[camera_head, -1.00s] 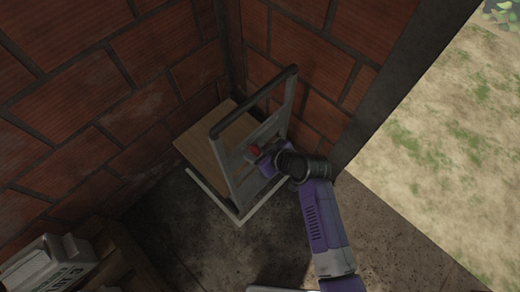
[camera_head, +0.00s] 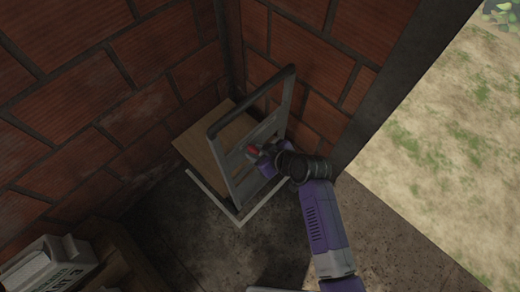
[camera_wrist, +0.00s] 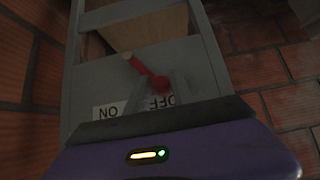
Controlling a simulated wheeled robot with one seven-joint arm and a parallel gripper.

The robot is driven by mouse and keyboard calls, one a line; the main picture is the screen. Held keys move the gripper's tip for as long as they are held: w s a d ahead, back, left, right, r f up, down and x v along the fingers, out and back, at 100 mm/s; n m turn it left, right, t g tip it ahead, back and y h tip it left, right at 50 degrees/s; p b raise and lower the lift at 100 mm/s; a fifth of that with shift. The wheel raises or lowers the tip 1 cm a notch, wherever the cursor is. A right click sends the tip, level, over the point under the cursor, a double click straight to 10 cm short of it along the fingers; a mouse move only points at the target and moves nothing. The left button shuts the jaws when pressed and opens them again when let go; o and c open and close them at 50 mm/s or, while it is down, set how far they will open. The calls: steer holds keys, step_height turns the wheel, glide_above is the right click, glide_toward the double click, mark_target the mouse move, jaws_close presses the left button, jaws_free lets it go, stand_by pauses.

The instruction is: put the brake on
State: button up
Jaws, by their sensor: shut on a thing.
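A grey platform trolley (camera_head: 232,170) with a dark-topped push handle stands in the brick corner. Its brake lever is a red-knobbed handle (camera_wrist: 160,82) on the grey panel, and a bit of red (camera_head: 254,149) shows in the head view. In the wrist view the lever slants down and right from its pivot, its knob near the upside-down OFF word (camera_wrist: 163,101). The upside-down ON word (camera_wrist: 108,110) is at the left. My gripper (camera_wrist: 157,85) is shut on the lever at its red knob; the fingers partly cover the label.
A brown box or board (camera_head: 205,145) sits on the trolley behind the handle frame. Brick walls (camera_head: 80,80) close in behind and beside it. Boxes (camera_head: 45,265) stand at lower left. Concrete floor is clear in front; open ground (camera_head: 440,150) lies right.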

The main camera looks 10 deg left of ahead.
steer(key=shift+s+a+f, duration=0.1)
steer(key=shift+s+f, duration=0.05)
steer(key=shift+f, duration=0.05)
steer(key=shift+w+d+r, duration=0.35)
steer(key=shift+w+d, duration=0.1)
steer(key=shift+w, duration=0.1)
steer(key=shift+w+d+r, duration=0.35)
steer(key=shift+w+d, duration=0.1)
steer(key=shift+w, duration=0.2)
steer(key=shift+w+d+r+b, duration=0.25)
steer(key=shift+w+d+b, duration=0.3)
steer(key=shift+w+d, duration=0.4)
steer(key=shift+w+a, duration=0.1)
steer(key=shift+w, duration=0.1)
steer(key=shift+w+d+f+b, duration=0.25)
steer(key=shift+w+d+b, duration=0.6)
steer(key=shift+w+b, duration=0.1)
